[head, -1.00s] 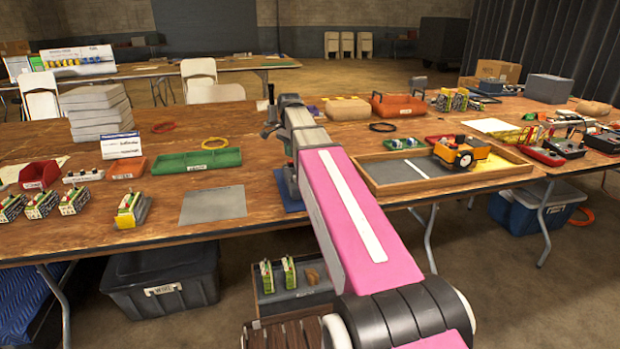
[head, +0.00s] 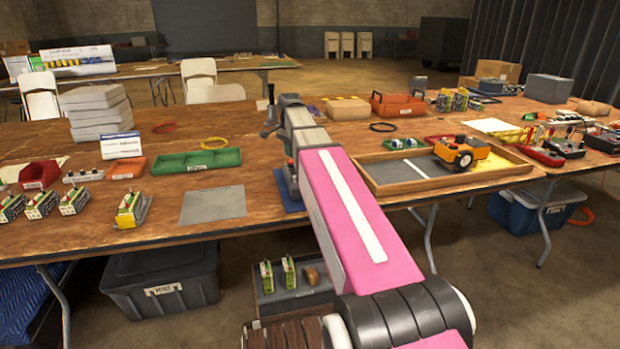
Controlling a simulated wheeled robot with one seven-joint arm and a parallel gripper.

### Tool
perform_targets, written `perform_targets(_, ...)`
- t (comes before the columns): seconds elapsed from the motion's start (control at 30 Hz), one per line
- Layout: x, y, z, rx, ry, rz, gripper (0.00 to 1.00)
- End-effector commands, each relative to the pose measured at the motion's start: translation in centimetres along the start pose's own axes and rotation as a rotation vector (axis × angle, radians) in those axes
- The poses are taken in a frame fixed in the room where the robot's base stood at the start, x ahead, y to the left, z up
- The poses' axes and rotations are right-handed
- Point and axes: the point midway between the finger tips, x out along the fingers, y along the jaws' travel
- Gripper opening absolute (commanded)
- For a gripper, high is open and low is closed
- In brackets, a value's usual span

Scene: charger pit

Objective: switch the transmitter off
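My pink and grey arm reaches over the table, and its dark end, my gripper (head: 268,122), is above the tabletop beside the green tray. The fingers are too small and dark to tell open from shut. A blue mat (head: 290,204) lies under the arm's far part, with a grey piece partly hidden above it. I cannot say for sure which thing is the transmitter. Small dark devices (head: 565,146) with red parts stand at the table's right end, well away from my gripper. No switch can be made out.
A wooden-framed tray (head: 385,185) holds an orange wheeled vehicle (head: 462,153). A green tray (head: 197,161), a grey plate (head: 213,205) and several green-and-white modules (head: 74,200) lie left of the arm. A red-orange carrier (head: 398,104) stands behind. Bins sit under the table.

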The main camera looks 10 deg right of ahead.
Motion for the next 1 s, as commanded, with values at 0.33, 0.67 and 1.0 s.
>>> perform_targets(0.33, 0.06, 0.00, 0.00, 0.000, 0.000, 0.000, 0.00)
perform_targets(0.67, 0.46, 0.01, 0.00, 0.000, 0.000, 0.000, 0.00)
perform_targets(1.0, 0.88, 0.00, 0.00, 0.000, 0.000, 0.000, 0.00)
